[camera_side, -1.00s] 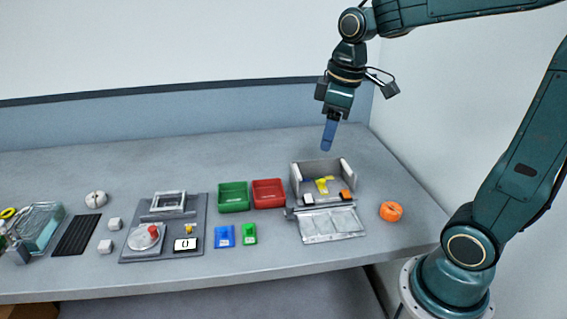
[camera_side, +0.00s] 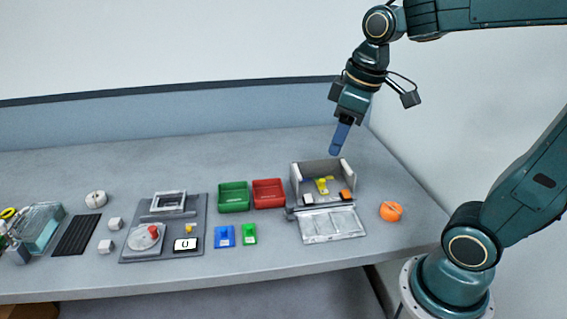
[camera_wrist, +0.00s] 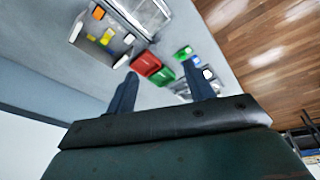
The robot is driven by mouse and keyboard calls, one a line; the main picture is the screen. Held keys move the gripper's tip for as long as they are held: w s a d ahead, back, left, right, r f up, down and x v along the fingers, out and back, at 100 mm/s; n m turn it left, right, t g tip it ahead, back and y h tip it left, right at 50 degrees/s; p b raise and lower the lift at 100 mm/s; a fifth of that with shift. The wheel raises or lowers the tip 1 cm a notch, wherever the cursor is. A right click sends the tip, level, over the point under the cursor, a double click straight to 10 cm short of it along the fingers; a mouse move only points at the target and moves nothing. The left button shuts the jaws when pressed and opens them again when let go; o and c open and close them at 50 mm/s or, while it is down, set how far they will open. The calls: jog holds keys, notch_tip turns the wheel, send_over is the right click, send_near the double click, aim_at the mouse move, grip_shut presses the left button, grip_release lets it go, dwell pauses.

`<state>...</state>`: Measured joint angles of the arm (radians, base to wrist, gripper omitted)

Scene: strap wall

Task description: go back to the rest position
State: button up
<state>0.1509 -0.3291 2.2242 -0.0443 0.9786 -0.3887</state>
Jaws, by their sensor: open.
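My gripper (camera_side: 341,139) hangs above the back right part of the table, tilted, with its blue fingers pointing down. It is clear of everything on the table. In the wrist view my gripper (camera_wrist: 166,88) has its two fingers spread apart, with nothing between them but the distant table. The open grey box (camera_side: 296,186) with its lid folded down to the front stands below it, holding a yellow piece, an orange piece and a white piece.
A red bin (camera_side: 269,194) and a green bin (camera_side: 233,197) stand left of the box. An orange round object (camera_side: 391,211) lies to its right. A grey panel (camera_side: 140,255) with a red knob is further left. The air around my gripper is free.

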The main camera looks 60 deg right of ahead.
jog(key=shift+s, duration=0.1)
jog(key=s+a+m+t, duration=0.2)
jog(key=s+a+m, duration=0.1)
jog(key=s, duration=0.5)
jog(key=shift+s+a+f+t, duration=0.15)
jog(key=shift+s+f+t, duration=0.15)
jog(key=shift+f, duration=0.05)
dwell(0.8)
